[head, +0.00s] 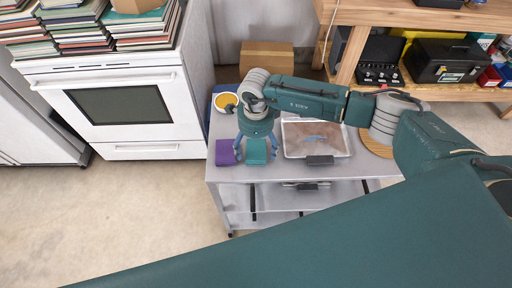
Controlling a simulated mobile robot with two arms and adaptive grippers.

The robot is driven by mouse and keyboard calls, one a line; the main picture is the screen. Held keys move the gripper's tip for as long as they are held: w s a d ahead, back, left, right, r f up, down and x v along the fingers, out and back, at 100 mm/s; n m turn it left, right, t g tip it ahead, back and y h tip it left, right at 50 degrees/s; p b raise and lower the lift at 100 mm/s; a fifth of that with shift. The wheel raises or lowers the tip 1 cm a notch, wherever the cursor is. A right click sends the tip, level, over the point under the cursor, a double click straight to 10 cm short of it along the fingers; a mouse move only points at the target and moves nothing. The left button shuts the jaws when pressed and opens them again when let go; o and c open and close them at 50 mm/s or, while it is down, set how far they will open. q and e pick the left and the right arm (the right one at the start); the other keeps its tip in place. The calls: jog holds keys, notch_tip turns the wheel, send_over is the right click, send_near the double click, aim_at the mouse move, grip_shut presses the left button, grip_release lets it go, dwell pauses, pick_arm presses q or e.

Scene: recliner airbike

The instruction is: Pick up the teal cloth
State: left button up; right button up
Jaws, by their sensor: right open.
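The teal cloth (257,151) lies as a small folded square near the front left of the grey cart top. My right gripper (257,156) reaches down over it from above, with its blue fingers spread to the left and right of the cloth. The right gripper is open. Whether the fingertips touch the cloth or the cart I cannot tell. My left gripper is not in view.
A purple folded cloth (226,152) lies close on the left. A yellow-filled bowl (225,101) stands behind. A white oven (125,105) borders the cart's left.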

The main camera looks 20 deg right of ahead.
aim_at(256, 149)
jog(key=shift+f, duration=0.15)
jog(key=shift+c, duration=0.3)
jog(key=c, duration=1.1)
notch_tip(256, 149, up, 20)
jog(key=b, duration=0.5)
